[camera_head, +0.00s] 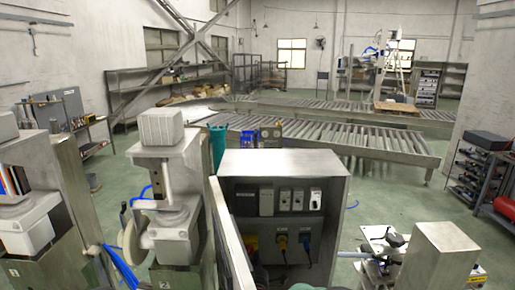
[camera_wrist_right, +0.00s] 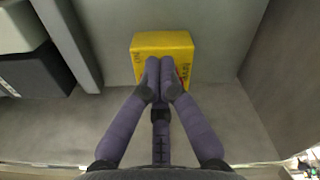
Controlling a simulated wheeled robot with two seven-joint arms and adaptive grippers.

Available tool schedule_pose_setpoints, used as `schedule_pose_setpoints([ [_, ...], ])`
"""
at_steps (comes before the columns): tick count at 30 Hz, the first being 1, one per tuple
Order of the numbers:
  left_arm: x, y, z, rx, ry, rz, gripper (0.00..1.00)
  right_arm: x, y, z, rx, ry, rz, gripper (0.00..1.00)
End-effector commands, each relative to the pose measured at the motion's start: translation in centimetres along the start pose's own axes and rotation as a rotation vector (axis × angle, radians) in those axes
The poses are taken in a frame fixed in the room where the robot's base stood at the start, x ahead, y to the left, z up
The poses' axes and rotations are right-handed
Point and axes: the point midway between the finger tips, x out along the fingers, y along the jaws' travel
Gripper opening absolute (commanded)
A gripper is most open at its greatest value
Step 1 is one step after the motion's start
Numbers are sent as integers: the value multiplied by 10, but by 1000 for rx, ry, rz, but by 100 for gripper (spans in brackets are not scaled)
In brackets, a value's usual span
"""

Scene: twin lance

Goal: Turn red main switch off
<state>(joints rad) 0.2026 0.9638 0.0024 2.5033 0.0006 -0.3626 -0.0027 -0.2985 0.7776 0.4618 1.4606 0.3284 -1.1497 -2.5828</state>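The main switch has a yellow box (camera_wrist_right: 150,42) on the grey back wall of an open cabinet. In the head view the yellow box (camera_head: 252,241) is at the lower left inside the cabinet. A little red of the switch (camera_wrist_right: 181,71) shows beside the right-hand finger. My right gripper (camera_wrist_right: 161,78) is in front of the box, its dark purple fingers drawn together at the tips over the red part. The fingers hide most of the red part, so its angle and any grip on it cannot be told. My left gripper is not in view.
The cabinet (camera_head: 285,162) has side walls and an open door (camera_head: 230,248) at left. Several breaker-like modules (camera_head: 284,200) sit above; yellow (camera_head: 282,242) and blue (camera_head: 304,239) plugs are right of the switch. A grey machine (camera_head: 172,215) stands close at left.

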Motion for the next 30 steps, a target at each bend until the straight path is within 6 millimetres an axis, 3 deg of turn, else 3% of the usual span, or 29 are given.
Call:
schedule_pose_setpoints([
  [30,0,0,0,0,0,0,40,0,14,3,1,0,1,0],
])
